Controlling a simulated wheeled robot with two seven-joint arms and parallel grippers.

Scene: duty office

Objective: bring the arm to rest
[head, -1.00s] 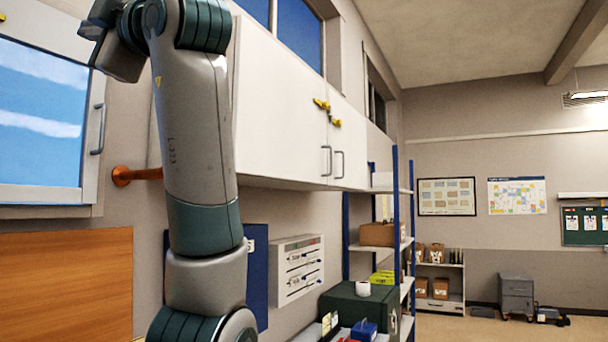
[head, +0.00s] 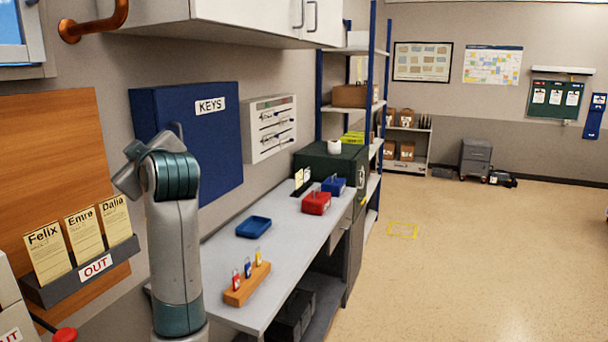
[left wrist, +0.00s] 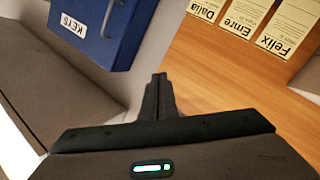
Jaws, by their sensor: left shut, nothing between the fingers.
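My left arm (head: 176,245) stands up from the bottom edge in the head view, left of the counter, its upper end bent over to the left in front of the wall. Its fingers cannot be clearly made out there. In the left wrist view my left gripper (left wrist: 158,80) is shut with nothing between its fingers. It points toward the wooden board (left wrist: 215,65) and the blue key cabinet (left wrist: 105,30), seemingly clear of both. My right gripper is in neither view.
The grey counter (head: 215,265) holds a wooden block with coloured tags (head: 247,284), a blue tray (head: 253,227), a red box (head: 316,203) and a blue box (head: 334,186). A card rack (head: 80,271) marked OUT hangs at left. Floor at right (head: 480,270) is open.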

